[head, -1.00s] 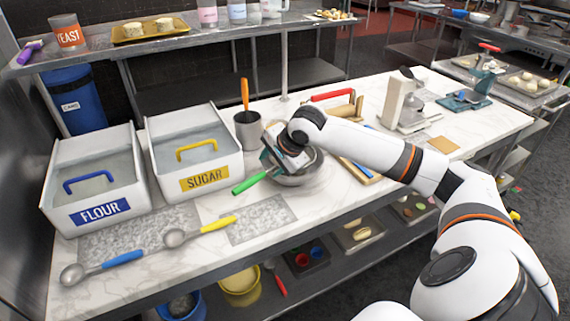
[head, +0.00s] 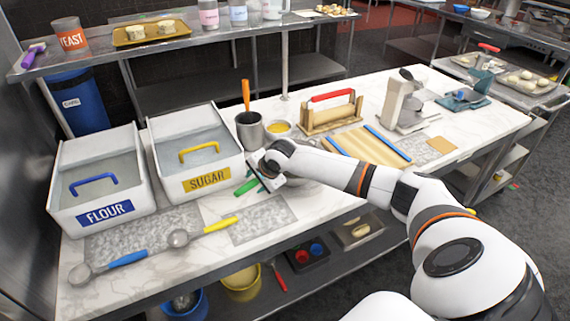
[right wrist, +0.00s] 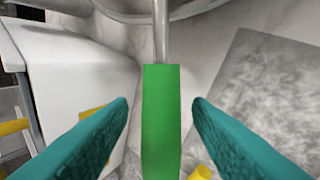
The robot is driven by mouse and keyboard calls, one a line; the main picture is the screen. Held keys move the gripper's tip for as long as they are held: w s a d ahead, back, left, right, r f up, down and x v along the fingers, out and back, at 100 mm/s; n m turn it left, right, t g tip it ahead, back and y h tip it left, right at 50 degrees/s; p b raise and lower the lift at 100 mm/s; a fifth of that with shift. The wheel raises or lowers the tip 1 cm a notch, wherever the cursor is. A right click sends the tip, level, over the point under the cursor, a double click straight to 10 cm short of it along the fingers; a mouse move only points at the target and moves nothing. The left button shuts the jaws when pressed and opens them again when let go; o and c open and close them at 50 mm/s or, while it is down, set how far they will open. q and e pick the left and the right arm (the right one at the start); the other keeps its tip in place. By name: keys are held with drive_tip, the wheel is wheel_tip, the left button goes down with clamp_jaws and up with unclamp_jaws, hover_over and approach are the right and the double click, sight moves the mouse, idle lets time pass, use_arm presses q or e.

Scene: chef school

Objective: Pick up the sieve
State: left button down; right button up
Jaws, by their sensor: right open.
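The sieve has a green handle (head: 246,187) and a metal shaft and rim. It lies on the marble counter just right of the sugar bin, with its bowl mostly hidden behind my right arm in the head view. My right gripper (head: 263,177) is at the handle. In the right wrist view the green handle (right wrist: 162,125) lies between the two open teal fingers (right wrist: 160,103), with a gap on each side. The metal shaft runs up from the handle to a curved rim at the top. My left gripper is not in view.
The sugar bin (head: 220,183) stands close left of my gripper, with the flour bin (head: 70,214) beyond it. A metal cup (head: 250,130) stands behind. Measuring spoons (head: 178,238) lie in front. A rolling pin rack (head: 331,113) and stand mixer (head: 397,102) are to the right.

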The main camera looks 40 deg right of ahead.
clamp_jaws()
drive_tip(key=shift+r, duration=0.1)
